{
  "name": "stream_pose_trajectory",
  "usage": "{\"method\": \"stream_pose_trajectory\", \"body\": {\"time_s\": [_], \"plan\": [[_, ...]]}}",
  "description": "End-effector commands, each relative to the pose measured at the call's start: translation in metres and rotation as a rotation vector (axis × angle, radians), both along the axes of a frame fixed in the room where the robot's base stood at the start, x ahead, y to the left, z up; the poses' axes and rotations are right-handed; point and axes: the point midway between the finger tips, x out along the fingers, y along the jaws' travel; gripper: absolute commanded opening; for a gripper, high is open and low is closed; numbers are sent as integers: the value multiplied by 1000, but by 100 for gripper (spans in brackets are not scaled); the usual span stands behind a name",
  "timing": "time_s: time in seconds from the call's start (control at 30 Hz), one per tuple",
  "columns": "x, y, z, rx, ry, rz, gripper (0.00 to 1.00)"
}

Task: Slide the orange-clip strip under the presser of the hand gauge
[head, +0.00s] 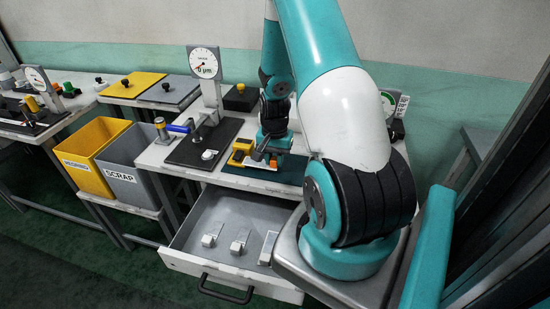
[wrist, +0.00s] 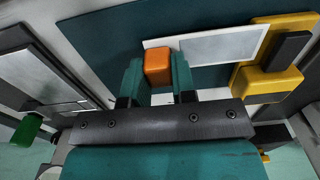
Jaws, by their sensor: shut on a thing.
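In the wrist view, the orange clip (wrist: 158,68) sits between the two fingers of my gripper (wrist: 157,80), which is shut on it. The strip (wrist: 222,50), a grey film with a white border, reaches from the clip to the right over a dark teal mat (wrist: 110,40). In the head view my gripper (head: 268,152) is low over the table, right of the hand gauge, and the strip is hard to make out. The hand gauge (head: 205,65) has a white dial, a dark base (head: 190,155) and a blue-handled lever (head: 179,128). Its presser is too small to tell clearly.
A yellow block with a dark bar (wrist: 268,80) is close to the strip's far end; whether they touch is unclear. An open drawer (head: 222,265) juts out below the table with several small pieces. Yellow (head: 85,165) and grey SCRAP (head: 125,180) bins stand left.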

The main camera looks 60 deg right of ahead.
Motion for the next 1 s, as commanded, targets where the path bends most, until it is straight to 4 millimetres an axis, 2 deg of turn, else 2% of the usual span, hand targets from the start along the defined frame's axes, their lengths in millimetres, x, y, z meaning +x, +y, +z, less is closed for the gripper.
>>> {"method": "stream_pose_trajectory", "body": {"time_s": [1.0], "plan": [[23, 8, 0, 0, 0, 1, 2]]}}
